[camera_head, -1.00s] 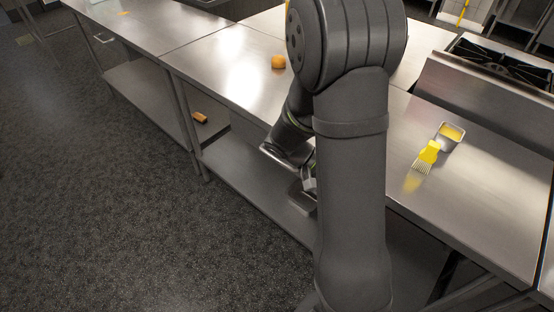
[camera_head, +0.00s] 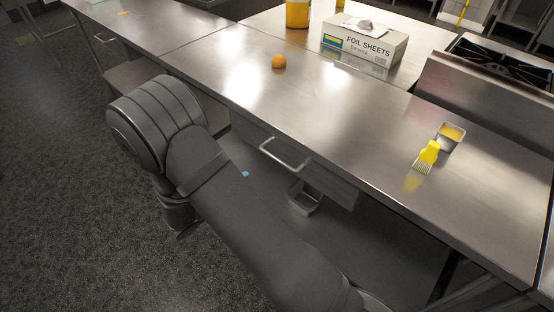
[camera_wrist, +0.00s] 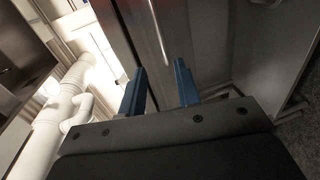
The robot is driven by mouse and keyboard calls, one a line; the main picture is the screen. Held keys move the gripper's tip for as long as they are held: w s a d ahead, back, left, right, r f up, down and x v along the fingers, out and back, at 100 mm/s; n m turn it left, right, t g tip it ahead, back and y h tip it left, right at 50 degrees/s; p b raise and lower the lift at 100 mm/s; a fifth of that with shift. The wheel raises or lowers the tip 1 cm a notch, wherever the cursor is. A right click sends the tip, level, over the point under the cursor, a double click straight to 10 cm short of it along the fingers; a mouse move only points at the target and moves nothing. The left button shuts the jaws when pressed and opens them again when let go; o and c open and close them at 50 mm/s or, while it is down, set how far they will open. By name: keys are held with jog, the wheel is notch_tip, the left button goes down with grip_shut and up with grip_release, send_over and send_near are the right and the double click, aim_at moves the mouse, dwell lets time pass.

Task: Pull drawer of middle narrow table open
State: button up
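The middle narrow table (camera_head: 310,103) has a steel top, with a drawer (camera_head: 327,183) under its front edge. A bar handle (camera_head: 285,154) sticks out from the drawer front. I cannot tell whether the drawer stands slightly out. In the wrist view, my gripper (camera_wrist: 159,72) has its two blue fingers apart, with nothing held between them. A thin bright bar, probably the handle (camera_wrist: 158,30), lies beyond the fingertips, its lower end near the right one. In the head view, my arm hides most of the gripper; a small blue spot at the arm's edge may be a fingertip.
An orange (camera_head: 279,62), a yellow brush (camera_head: 427,155) and a small metal tub (camera_head: 451,136) sit on the tabletop. A foil sheets box (camera_head: 364,46) stands behind. A small metal container (camera_head: 304,199) is below the drawer, over the lower shelf (camera_head: 370,235). Floor is open at left.

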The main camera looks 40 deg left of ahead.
aim_at(277, 158)
jog(key=x, duration=1.6)
jog(key=shift+w, duration=0.35)
grip_shut()
